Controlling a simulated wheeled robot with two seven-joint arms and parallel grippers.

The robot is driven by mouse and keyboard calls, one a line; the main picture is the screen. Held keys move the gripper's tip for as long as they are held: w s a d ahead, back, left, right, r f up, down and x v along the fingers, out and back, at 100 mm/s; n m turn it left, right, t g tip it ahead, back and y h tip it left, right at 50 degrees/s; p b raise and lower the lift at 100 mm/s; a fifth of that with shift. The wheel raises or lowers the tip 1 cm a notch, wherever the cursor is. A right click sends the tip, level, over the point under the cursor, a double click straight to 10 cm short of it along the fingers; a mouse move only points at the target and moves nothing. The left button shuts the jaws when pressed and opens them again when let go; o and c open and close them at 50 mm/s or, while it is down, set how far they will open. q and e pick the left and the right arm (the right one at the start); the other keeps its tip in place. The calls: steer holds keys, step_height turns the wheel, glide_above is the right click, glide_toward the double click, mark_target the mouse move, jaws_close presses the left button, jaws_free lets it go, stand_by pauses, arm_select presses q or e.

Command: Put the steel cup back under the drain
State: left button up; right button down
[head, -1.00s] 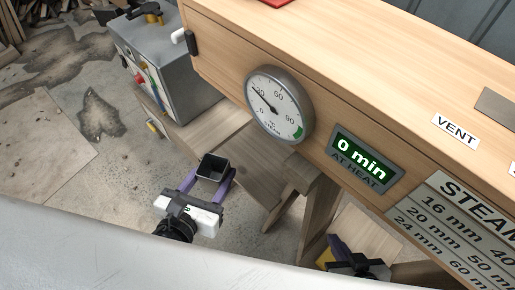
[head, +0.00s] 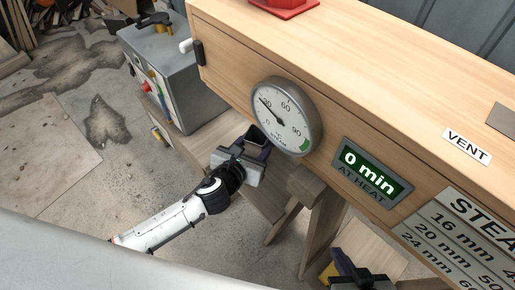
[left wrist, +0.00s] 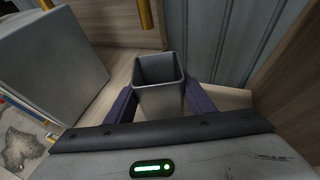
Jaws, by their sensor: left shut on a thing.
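The steel cup, a square open-topped grey vessel, stands upright between the purple fingers of my left gripper (left wrist: 160,100) in the left wrist view; its front wall (left wrist: 159,102) faces me. My left gripper (head: 255,143) is shut on it. In the head view the cup (head: 257,137) is just left of and below the round gauge, partly hidden by the gripper. A brass-coloured pipe (left wrist: 145,13) hangs above and beyond the cup in the left wrist view; it may be the drain. My right gripper (head: 352,272) is at the bottom edge, its fingers mostly cut off.
The wooden steam box (head: 350,75) carries the gauge (head: 286,117) and a display (head: 372,171) reading 0 min. A grey metal box (head: 172,82) stands to the left on a wooden shelf. Wooden trestle legs (head: 325,215) stand below. The concrete floor at left is open.

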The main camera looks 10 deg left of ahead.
mark_target(254, 154)
arm_select(q)
steer(key=shift+w, duration=0.2)
step_height(254, 154, down, 4)
steer(key=shift+r+b, duration=0.15)
steer(key=shift+b, duration=0.85)
steer(key=shift+r, duration=0.15)
steer(key=o, duration=0.8)
steer(key=shift+f, duration=0.25)
steer(key=o, duration=0.5)
steer(key=shift+c, duration=0.2)
steer(key=shift+r, duration=0.15)
